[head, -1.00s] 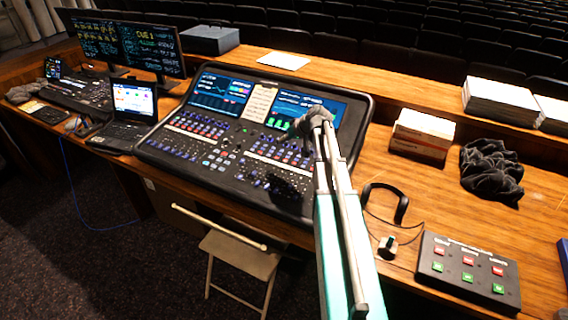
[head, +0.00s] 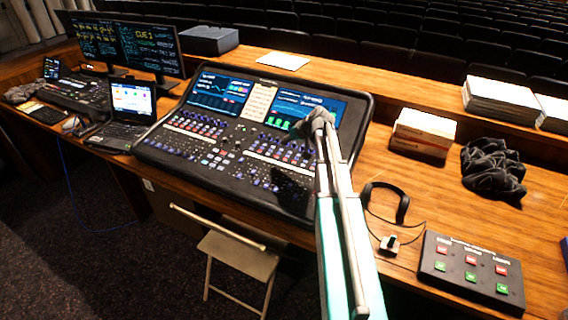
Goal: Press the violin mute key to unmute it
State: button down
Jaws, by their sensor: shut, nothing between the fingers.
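The mixing desk (head: 232,148) is a wide black console with two lit screens, a pale label panel between them, and rows of small coloured keys and knobs. The violin mute key cannot be singled out, as the key labels are too small to read. My arm reaches up from the bottom and bends over the right part of the desk. My gripper (head: 287,192) is a dark shape, shut and empty, over the lower right of the desk surface. It hides some keys there. Whether it touches the desk cannot be told.
A black box with red and green buttons (head: 455,267) sits at the right, near headphones (head: 401,207). A laptop (head: 130,108) and two monitors (head: 150,45) stand left. A white-and-orange box (head: 422,133) and dark cloth (head: 492,170) lie right. A folding chair (head: 237,255) stands in front.

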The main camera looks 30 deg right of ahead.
jog(key=b, duration=0.6)
send_near(280, 159)
jog(key=shift+a+r+x, duration=0.1)
jog(key=shift+x, duration=0.8)
jog(key=shift+a+r+x, duration=0.1)
jog(key=shift+x, duration=0.8)
jog(key=shift+a+r+x, duration=0.1)
jog(key=shift+r+x, duration=0.05)
jog(key=shift+x, duration=0.75)
jog(key=shift+w+f+b, duration=0.25)
jog(key=shift+f+b, duration=0.45)
jog(key=shift+b, duration=0.05)
jog(key=shift+r, duration=0.2)
jog(key=shift+r+p, duration=0.55)
jog(key=shift+p, duration=0.2)
jog(key=shift+r, duration=0.1)
jog(key=shift+s+a+r+p, duration=0.1)
jog(key=shift+r+p, duration=1.1)
jog(key=shift+p, duration=0.05)
jog(key=shift+s+a+r+p, duration=0.1)
jog(key=shift+r+p, duration=1.1)
jog(key=shift+p, duration=0.05)
